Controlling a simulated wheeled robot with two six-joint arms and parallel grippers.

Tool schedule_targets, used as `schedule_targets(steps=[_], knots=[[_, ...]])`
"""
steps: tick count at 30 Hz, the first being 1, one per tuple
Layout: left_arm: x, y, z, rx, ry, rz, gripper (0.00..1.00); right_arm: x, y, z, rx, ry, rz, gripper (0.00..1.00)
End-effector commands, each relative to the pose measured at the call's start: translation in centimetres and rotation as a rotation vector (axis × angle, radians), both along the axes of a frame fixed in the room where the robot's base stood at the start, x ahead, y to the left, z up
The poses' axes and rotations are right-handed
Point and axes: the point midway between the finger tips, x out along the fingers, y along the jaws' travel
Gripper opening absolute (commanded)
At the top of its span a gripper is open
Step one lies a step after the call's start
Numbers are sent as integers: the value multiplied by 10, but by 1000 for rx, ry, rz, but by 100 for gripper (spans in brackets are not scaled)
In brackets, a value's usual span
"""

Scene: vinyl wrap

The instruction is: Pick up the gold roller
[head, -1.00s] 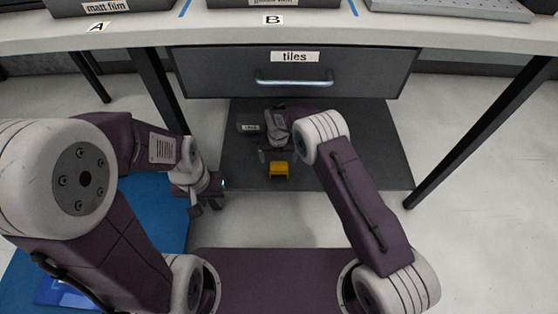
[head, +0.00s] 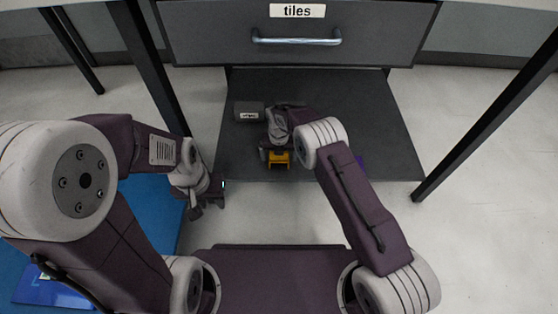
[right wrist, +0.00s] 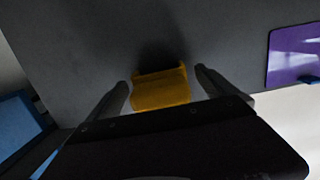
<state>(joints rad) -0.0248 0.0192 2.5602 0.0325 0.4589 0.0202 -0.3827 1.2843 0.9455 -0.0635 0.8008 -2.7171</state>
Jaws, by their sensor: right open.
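The gold roller (head: 279,157) lies near the front edge of the dark low shelf under the drawer. In the right wrist view the gold roller (right wrist: 160,90) sits between the two fingers. My right gripper (head: 278,151) is open, with one finger on either side of the roller; I cannot tell whether they touch it. In the right wrist view my right gripper (right wrist: 163,76) partly hides the roller's near side. My left gripper (head: 208,195) hangs left of the shelf, away from the roller; its jaw state is unclear.
A dark labelled box (head: 249,111) stands on the shelf (head: 330,90) behind and left of the roller. A purple item (right wrist: 294,55) lies to the right. The closed "tiles" drawer (head: 350,50) hangs above. Table legs (head: 490,120) flank the shelf.

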Motion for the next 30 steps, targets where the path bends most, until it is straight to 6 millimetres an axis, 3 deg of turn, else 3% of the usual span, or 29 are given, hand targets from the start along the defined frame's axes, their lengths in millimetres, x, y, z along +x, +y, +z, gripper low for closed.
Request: schedule_targets(steps=[2,9,10,16,20,25,30], knots=[[0,0,2,0,-1,0,36,0,0,2,0,0,0,96],[0,0,2,0,-1,0,36,0,0,2,0,0,0,30],[0,0,2,0,-1,0,36,0,0,2,0,-1,0,26],[0,0,3,0,-1,0,36,0,0,3,0,-1,0,26],[0,0,13,0,-1,0,36,0,0,14,0,-1,0,26],[0,0,50,0,0,0,36,1,0,56,1,-2,0,26],[0,0,80,0,-1,0,36,-34,-8,76,-1,4,1,26]])
